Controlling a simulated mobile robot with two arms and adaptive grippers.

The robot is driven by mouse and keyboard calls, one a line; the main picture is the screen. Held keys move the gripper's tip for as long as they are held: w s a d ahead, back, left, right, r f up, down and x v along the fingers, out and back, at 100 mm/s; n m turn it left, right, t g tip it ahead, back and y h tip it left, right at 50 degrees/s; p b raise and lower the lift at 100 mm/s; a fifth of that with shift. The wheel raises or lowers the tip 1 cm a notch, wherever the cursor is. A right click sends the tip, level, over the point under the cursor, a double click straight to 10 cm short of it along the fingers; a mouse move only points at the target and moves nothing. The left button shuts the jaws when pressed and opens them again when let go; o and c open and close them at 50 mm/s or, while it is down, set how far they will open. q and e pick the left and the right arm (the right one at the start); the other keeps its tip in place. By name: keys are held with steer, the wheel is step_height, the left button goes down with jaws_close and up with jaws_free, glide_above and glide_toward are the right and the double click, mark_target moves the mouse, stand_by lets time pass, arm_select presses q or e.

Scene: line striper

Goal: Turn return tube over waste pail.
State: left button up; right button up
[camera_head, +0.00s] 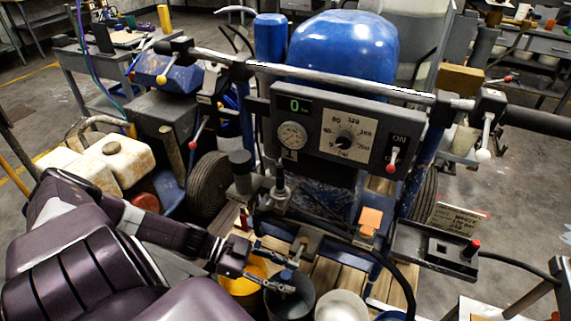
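My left gripper (284,277) reaches in from the left, low in the middle of the picture. Its fingers are small and dark against the pails, and I cannot tell whether they are open or shut on something. A dark grey pail (300,306) is just below the fingers. A yellow pail (236,284) stands to its left, partly behind my arm, and a whitish pail (341,308) to its right. I cannot tell for certain which pail is the waste pail. The return tube is not clearly distinguishable among the dark fittings by the gripper. My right gripper is not in view.
The blue line striper stands behind, with a control panel (337,136) reading 0 and a long handlebar (320,76). A black hose (402,268) curves down right of the pails. A black tray (436,247) juts out at right. Wooden slats (327,272) lie beneath.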

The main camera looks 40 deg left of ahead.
arm_select(q)
steer(key=v, duration=1.2)
steer(key=shift+s, duration=0.1)
